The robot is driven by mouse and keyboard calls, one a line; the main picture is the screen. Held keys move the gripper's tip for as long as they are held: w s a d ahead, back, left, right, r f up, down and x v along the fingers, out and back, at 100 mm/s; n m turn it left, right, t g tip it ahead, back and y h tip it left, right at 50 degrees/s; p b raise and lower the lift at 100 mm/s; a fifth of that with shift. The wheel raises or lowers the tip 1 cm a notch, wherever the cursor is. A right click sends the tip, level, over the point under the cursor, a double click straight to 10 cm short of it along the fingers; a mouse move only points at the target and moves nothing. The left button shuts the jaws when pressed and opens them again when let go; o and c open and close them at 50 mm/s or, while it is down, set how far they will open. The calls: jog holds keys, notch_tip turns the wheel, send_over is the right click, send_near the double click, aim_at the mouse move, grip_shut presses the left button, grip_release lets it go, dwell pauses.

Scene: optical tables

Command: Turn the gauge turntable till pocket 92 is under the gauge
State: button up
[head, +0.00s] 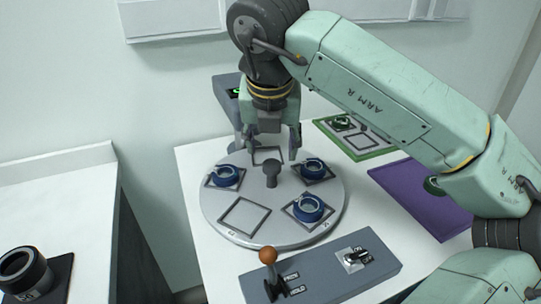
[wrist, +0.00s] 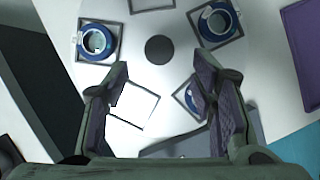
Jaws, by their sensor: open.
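The grey round gauge turntable (head: 225,200) stands on the white table with a dark knob (head: 271,175) upright at its centre. The knob also shows as a dark disc in the wrist view (wrist: 160,49). Square pockets ring it; three hold blue rings, at left (head: 225,176), right (head: 313,169) and front right (head: 308,208). The front-left pocket (head: 245,216) and the back pocket are empty. Small rim labels are too small to read. My gripper (head: 268,150) is open and empty above the turntable's back half.
A grey panel with an orange-knobbed lever (head: 267,256) and a black switch (head: 354,258) lies at the front. A green-edged tray (head: 378,152) and a purple mat (head: 415,200) lie to the right. A black cylinder (head: 22,272) stands on the left bench.

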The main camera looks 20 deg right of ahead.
aim_at(272, 164)
jog(key=p+x, duration=0.1)
jog(key=x, duration=0.5)
jog(key=shift+w+f, duration=0.2)
jog(key=shift+f, duration=0.15)
grip_shut()
dwell(0.3)
